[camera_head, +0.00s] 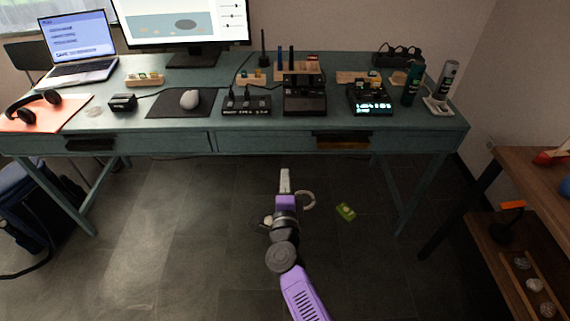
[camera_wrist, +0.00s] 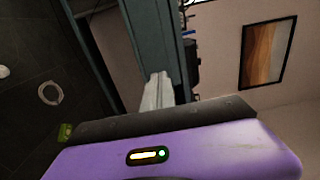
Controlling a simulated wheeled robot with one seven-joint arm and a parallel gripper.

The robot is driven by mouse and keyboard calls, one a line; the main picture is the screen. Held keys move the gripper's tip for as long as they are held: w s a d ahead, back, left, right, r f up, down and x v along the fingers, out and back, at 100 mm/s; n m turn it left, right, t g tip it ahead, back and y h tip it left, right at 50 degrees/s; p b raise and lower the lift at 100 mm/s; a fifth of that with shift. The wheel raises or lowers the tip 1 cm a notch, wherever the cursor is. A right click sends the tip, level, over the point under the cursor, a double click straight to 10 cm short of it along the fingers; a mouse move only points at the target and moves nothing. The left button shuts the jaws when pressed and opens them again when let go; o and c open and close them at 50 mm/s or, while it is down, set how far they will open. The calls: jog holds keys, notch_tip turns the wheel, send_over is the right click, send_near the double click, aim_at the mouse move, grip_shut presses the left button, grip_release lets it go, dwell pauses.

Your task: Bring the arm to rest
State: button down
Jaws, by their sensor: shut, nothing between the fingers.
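My gripper (camera_head: 285,174) is shut and empty. In the head view it is at the end of my purple arm, over the dark floor in front of the desk and apart from it. Its pale fingers lie together. In the wrist view the closed fingers (camera_wrist: 156,92) show at the middle, with the teal desk (camera_wrist: 150,35) behind them, turned on its side. Nothing is held. The teal desk (camera_head: 190,140) stands ahead of the gripper in the head view.
A pale ring (camera_head: 309,200) and a small yellow-green object (camera_head: 346,211) are near the gripper, apparently on the floor. A wooden shelf (camera_head: 520,165) stands at the right, a dark blue bag (camera_head: 30,210) at the left. The desk top holds a laptop (camera_head: 82,60) and several devices. Floor around the arm is mostly clear.

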jog(key=shift+s, duration=0.5)
jog(key=s+r+n+t+y, duration=0.2)
jog(key=s+r+n, duration=0.2)
jog(key=r+n, duration=0.25)
jog(key=s+d+r+n+g+p, duration=0.1)
jog(key=s+d+r+n+p, duration=0.2)
jog(key=s, duration=1.3)
jog(key=s+d+r+n+g+h+p, duration=0.1)
jog(key=s+d+r+n+p, duration=0.3)
jog(key=s+d, duration=0.5)
jog(key=s+d+r+n+g+h+p, duration=0.1)
jog(key=s+d+r+n+g+p, duration=0.2)
jog(key=s, duration=1.9)
jog(key=shift+s+d+r+n+p, duration=0.35)
jog(key=shift+d+r+n, duration=0.4)
jog(key=shift+d+r, duration=1.3)
jog(key=shift+f, duration=0.1)
